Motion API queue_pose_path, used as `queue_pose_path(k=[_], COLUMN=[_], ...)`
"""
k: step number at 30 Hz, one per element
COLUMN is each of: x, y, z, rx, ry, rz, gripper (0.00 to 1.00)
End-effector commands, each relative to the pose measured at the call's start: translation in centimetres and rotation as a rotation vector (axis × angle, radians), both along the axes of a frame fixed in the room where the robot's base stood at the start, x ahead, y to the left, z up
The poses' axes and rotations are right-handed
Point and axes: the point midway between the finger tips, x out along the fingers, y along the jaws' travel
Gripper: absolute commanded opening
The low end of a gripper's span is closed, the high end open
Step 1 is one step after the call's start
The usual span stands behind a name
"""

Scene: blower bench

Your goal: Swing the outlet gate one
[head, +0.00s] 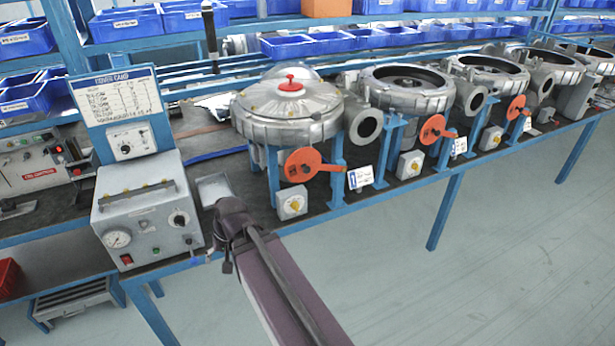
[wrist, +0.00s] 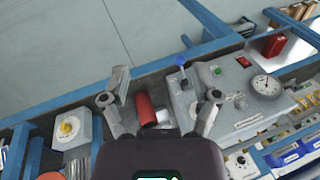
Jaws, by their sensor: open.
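The first outlet gate, an orange-red disc with a lever arm (head: 301,165), stands at the front of the nearest blower (head: 288,105) in the head view. A sliver of the orange-red disc (wrist: 50,176) shows at the lower left edge of the wrist view. My gripper (wrist: 166,88) is open, its two fingers spread, over the bench's front edge.
A grey control box with gauge (head: 148,215) stands close left of my wrist. A small box with yellow knob (head: 292,204) sits below the gate. More blowers with orange discs (head: 433,129) line the bench to the right. The floor (head: 490,260) in front is clear.

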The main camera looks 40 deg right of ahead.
Motion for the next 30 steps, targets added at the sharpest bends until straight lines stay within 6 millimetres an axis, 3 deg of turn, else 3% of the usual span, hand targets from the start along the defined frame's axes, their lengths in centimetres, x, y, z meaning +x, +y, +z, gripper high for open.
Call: queue_pose_path(k=[1, 5, 11, 16, 23, 30], x=[0.6, 2.4, 4.6, 5.9, 6.1, 4.1], y=[-0.9, -3.0, -7.2, -11.9, -19.7, -29.0], z=[-0.9, -1.2, -0.9, -0.2, 1.1, 2.2], rx=[0.054, 0.211, 0.469, 0.708, 1.066, 1.484], ry=[-0.026, -0.096, -0.191, -0.265, -0.355, -0.434], rz=[-0.080, -0.297, -0.630, -0.910, -1.268, -1.591], gripper=[0.79, 0.79, 0.79, 0.79, 0.79, 0.79])
